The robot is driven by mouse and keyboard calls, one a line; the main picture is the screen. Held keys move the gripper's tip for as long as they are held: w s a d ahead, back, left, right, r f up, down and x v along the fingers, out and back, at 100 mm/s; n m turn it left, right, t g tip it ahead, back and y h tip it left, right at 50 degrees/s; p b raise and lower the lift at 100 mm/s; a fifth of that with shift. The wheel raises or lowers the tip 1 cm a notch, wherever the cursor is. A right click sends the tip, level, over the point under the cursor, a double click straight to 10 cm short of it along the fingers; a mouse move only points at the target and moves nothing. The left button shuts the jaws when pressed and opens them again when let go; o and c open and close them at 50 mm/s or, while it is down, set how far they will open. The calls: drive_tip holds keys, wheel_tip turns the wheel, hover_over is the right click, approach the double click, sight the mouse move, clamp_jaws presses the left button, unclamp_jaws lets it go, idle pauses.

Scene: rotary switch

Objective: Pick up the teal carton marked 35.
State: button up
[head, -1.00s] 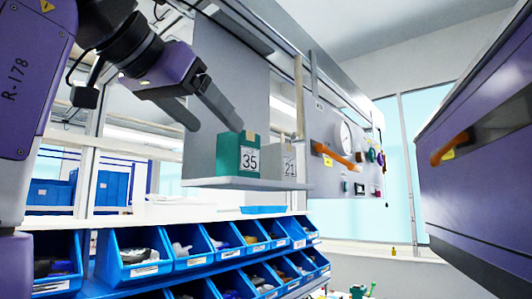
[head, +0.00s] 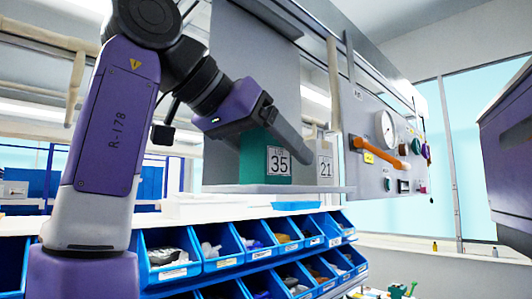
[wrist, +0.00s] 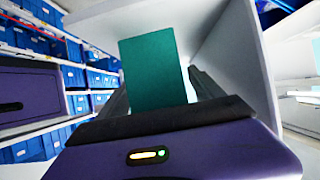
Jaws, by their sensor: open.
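The teal carton (head: 255,165), with a white label reading 35, stands upright on a grey shelf (head: 225,188) in the head view. My gripper (head: 300,150) is at the carton, and one finger crosses in front of its upper part. In the wrist view the teal carton (wrist: 157,70) shows between my two spread fingers, a plain teal face towards the camera. My gripper (wrist: 160,90) is open there. Some gap shows beside the right finger; contact on the left side I cannot tell. The gripper body hides the carton's near end.
A grey carton marked 21 (head: 325,168) stands just right of the teal one. A grey panel with a gauge (head: 386,128) and an orange handle (head: 382,150) is farther right. Blue parts bins (head: 225,245) lie below the shelf.

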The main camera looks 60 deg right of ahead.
drive_tip(key=shift+s+d+f, duration=0.1)
drive_tip(key=shift+d+f, duration=0.1)
drive_tip(key=shift+d, duration=0.1)
drive_tip(key=shift+c, duration=0.5)
drive_tip(key=c, duration=1.4)
drive_tip(key=shift+c, duration=0.2)
drive_tip(key=shift+r, duration=0.15)
